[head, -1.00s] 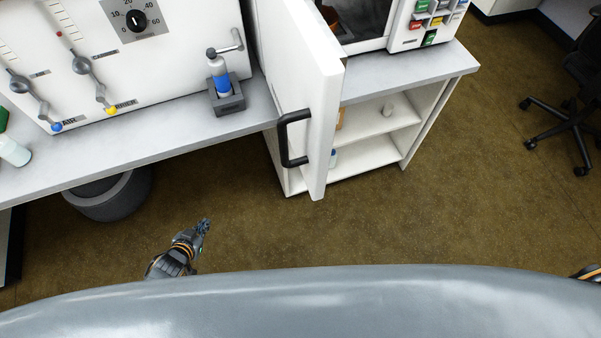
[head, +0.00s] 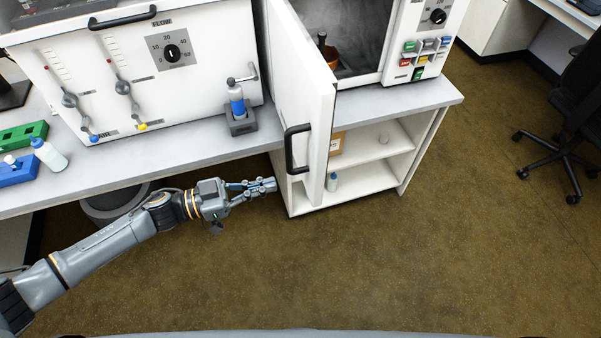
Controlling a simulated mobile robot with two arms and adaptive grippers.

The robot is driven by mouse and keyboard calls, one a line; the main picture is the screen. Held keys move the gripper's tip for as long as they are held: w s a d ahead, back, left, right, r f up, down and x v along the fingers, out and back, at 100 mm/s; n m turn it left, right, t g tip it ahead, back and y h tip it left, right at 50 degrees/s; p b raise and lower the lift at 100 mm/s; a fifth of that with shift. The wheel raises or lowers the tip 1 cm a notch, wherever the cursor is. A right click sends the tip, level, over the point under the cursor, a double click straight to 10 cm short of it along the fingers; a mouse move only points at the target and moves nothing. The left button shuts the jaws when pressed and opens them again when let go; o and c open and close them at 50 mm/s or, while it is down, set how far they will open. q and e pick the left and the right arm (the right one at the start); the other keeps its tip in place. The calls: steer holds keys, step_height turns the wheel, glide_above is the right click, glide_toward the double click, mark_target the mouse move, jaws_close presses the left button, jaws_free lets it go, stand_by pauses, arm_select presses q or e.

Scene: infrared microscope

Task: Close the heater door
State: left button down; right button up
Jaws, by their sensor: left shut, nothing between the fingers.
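The heater (head: 441,52) stands on the bench at the upper right, with a keypad and a dial on its front. Its white door (head: 305,85) is swung wide open and juts out toward me past the bench edge. The black door handle (head: 289,150) is on the door's left-facing side. My right gripper is out of view.
A large white panel unit (head: 200,55) with knobs stands on the left bench. A blue bottle in a dark holder (head: 239,115) sits near the bench edge (head: 190,149). Open shelves (head: 365,185) are under the heater. A bin (head: 115,205) stands below the bench. Floor to the right is clear up to a chair (head: 570,130).

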mark_target(313, 174)
arm_select(q)
steer(key=p+x, duration=0.1)
steer(key=x, duration=0.6)
steer(key=shift+w+d+r+p, duration=0.1)
steer(key=shift+d+p, duration=0.1)
steer(key=shift+p, duration=0.2)
steer(key=shift+w+d, duration=0.1)
steer(key=shift+d, duration=0.3)
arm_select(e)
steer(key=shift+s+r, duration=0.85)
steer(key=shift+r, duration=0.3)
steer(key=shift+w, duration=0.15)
